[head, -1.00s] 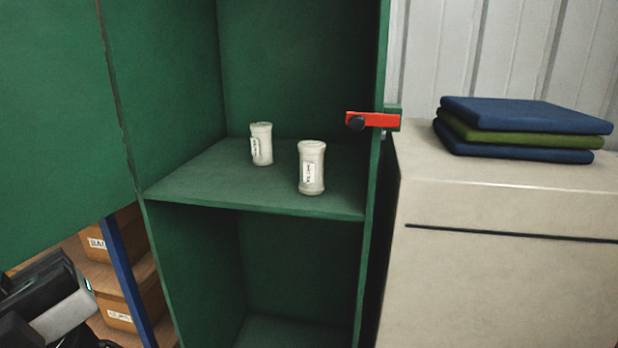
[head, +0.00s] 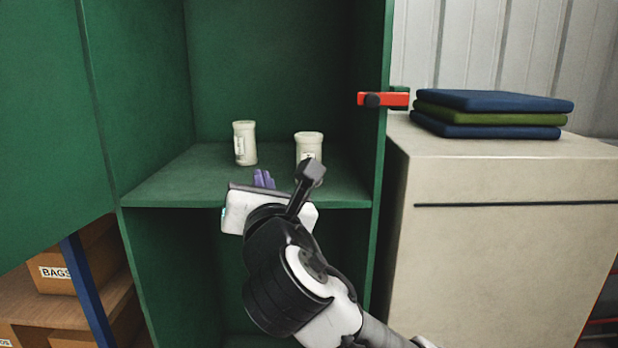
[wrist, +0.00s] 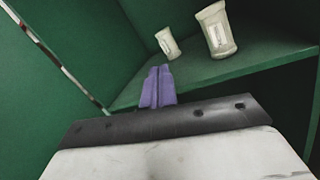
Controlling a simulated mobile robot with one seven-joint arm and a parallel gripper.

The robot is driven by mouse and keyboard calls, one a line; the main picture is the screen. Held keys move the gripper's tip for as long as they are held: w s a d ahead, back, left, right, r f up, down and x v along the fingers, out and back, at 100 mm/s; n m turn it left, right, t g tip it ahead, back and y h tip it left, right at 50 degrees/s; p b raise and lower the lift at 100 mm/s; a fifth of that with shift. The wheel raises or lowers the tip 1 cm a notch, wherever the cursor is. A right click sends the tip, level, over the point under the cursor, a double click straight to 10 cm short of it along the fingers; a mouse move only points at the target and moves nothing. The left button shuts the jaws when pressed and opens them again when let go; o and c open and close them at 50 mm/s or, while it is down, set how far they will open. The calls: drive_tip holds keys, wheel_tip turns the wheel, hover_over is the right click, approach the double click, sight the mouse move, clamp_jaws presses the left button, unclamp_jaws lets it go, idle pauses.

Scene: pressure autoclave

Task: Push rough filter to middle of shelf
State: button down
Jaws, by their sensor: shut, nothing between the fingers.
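Two white cylindrical filters stand upright on the green cabinet's shelf (head: 180,185). The left filter (head: 245,143) stands farther back, with a label on its side. The right filter (head: 309,146) is nearer the front right, its lower part hidden behind my arm. I cannot read either label, so I cannot tell which is the rough filter. In the wrist view the left filter (wrist: 167,43) looks smaller and the right filter (wrist: 215,30) larger. My gripper (head: 264,179), with purple fingers, is shut and empty at the shelf's front edge, apart from both filters. Its fingers (wrist: 158,87) also show in the wrist view.
The cabinet's open door (head: 45,110) is at the left. A red latch (head: 383,99) sticks out at the right wall's edge. A beige cabinet (head: 500,250) with folded cloths (head: 490,113) stands to the right. The shelf's left part is clear.

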drive_tip(key=w+d+f+g+h+p, duration=0.1)
drive_tip(key=w+d+f+h+p, duration=0.1)
drive_tip(key=d+h+p, duration=0.2)
drive_tip(key=d+p, duration=0.3)
drive_tip(key=shift+w+d+n+h+p, duration=0.3)
drive_tip(key=shift+w+d+h, duration=0.05)
drive_tip(key=shift+w+h, duration=0.05)
drive_tip(key=p, duration=0.3)
drive_tip(key=shift+w+a, duration=0.15)
drive_tip(key=w+p, duration=0.1)
drive_tip(key=w, duration=0.2)
drive_tip(key=w+p, duration=0.1)
drive_tip(key=w, duration=0.3)
drive_tip(key=w+p, duration=0.1)
drive_tip(key=w, duration=0.3)
drive_tip(key=shift+w+a+f, duration=0.1)
drive_tip(key=shift+w+f, duration=0.15)
drive_tip(key=shift+f, duration=0.1)
drive_tip(key=w, duration=1.5)
drive_tip(key=shift+w+f+p, duration=0.1)
drive_tip(key=shift+f+p, duration=0.05)
drive_tip(key=shift+p, duration=0.2)
drive_tip(key=shift+s+r, duration=0.2)
drive_tip(key=shift+r, duration=0.05)
drive_tip(key=shift+f, duration=0.1)
